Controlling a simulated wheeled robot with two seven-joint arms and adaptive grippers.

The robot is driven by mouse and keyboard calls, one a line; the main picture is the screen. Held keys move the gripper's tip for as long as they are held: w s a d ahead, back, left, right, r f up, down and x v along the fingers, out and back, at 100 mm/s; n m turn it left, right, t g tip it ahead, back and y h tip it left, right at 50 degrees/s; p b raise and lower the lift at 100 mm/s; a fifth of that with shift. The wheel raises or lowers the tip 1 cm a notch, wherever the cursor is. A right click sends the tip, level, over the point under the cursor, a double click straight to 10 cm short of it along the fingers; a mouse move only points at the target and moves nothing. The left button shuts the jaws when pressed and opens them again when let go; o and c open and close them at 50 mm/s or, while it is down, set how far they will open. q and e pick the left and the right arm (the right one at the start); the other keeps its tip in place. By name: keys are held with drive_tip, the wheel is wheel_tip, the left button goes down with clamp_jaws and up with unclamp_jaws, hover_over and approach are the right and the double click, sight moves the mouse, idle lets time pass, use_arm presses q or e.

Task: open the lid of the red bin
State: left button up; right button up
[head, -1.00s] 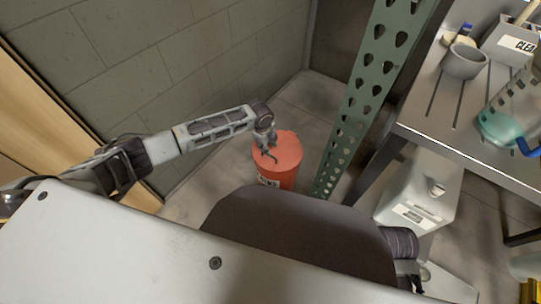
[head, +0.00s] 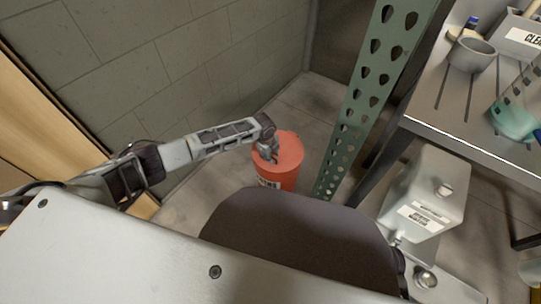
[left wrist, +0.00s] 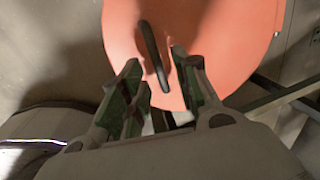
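The red bin (head: 285,176) stands on the floor against the grey wall's corner, with a label low on its front. Its round red lid (head: 289,150) appears shut on top. My left gripper (head: 268,158) is over the left part of the lid. In the left wrist view the lid (left wrist: 225,40) fills the upper middle, and a dark bar-like handle (left wrist: 153,55) stands out from it. My left gripper (left wrist: 158,78) is open there, its two green-dark fingers apart on either side of the handle's lower end. I cannot tell whether they touch it. My right gripper does not show.
A green perforated post (head: 352,130) rises just right of the bin. A metal shelf (head: 455,140) with a grey cup (head: 472,55) is farther right. The grey block wall (head: 200,60) is close behind and left.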

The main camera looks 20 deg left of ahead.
use_arm(q)
clamp_jaws()
idle(0.4)
drive_tip(key=shift+r, duration=0.1)
